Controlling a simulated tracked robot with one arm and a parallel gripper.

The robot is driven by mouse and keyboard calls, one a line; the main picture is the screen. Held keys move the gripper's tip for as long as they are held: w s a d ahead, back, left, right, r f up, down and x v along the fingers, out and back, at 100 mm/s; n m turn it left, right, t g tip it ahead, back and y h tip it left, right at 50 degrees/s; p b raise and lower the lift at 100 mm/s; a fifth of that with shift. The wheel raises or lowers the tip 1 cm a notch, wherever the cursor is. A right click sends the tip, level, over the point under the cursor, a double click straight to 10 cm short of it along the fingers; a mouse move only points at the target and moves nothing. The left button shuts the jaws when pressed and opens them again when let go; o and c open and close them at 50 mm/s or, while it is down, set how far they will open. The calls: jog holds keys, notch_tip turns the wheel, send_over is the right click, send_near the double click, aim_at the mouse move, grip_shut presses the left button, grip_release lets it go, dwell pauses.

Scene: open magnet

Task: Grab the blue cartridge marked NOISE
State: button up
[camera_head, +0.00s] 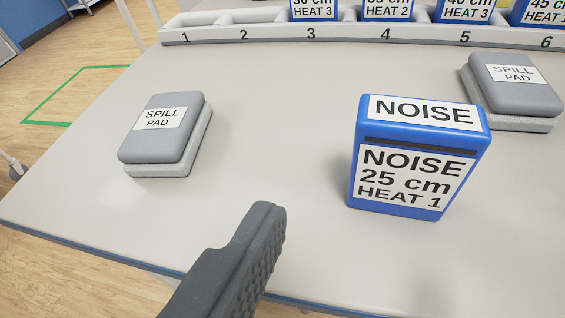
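The blue cartridge marked NOISE (418,157) stands upright on the light grey table, right of centre. Its top label reads NOISE and its front label reads NOISE, 25 cm, HEAT 1. One dark finger of my gripper (240,262) shows at the bottom, left of the cartridge and nearer to me. Its ridged inner pad is bare and faces right, with a clear gap to the cartridge. The other finger is not visible. The gripper is open, with nothing seen in it.
One spill pad (163,136) lies on the table (280,120) at left; another (513,90) lies behind the cartridge at right. A numbered rack (270,37) at the back holds several blue cartridges; slots 1 and 2 look empty. The table's middle is clear.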

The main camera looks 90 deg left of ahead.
aim_at(413, 156)
jog(key=b+x, duration=0.1)
jog(key=x, duration=0.8)
jog(key=shift+a+b, duration=0.1)
jog(key=shift+b, duration=0.3)
jog(key=b+x, duration=0.1)
jog(key=x, duration=0.3)
jog(key=shift+w+f, duration=0.1)
jog(key=shift+w, duration=0.05)
jog(key=shift+w+a, duration=0.15)
jog(key=c, duration=1.1)
